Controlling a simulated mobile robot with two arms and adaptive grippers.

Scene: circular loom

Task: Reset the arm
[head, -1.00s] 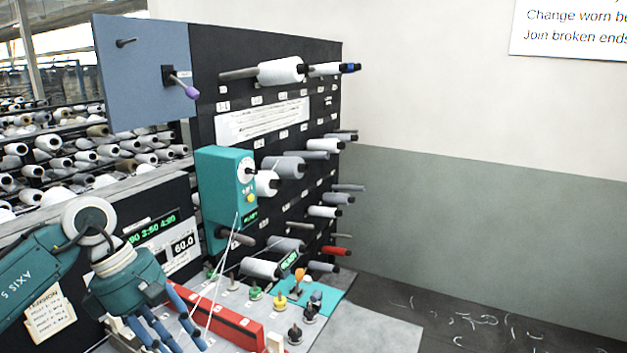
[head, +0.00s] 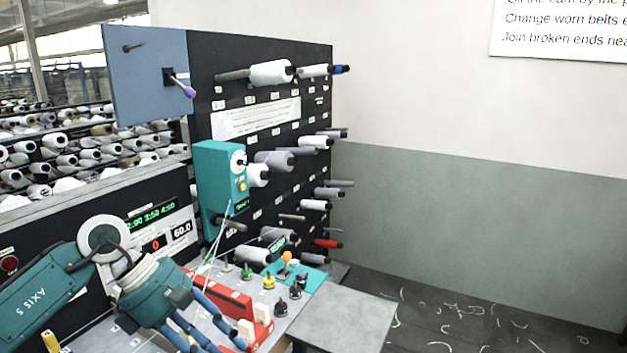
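My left gripper (head: 218,346) has blue fingers and is at the bottom left, over the grey worktop beside a red block-like rail (head: 222,293). Its two fingers stand apart and I see nothing held between them; the tips are near the bottom edge of the picture. My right gripper is not in view. I cannot tell which thing the task's arm is. A short lever with a purple knob (head: 188,91) sticks out of the blue-grey panel (head: 146,80) at the upper left, tilted down to the right, far above my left gripper.
A black creel board (head: 262,55) carries several yarn spools on pegs. A teal box (head: 215,170) with a dial is fixed to it, with white threads below. Several small coloured knobs (head: 268,281) stand on the worktop. The grey table's right corner (head: 345,315) is bare.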

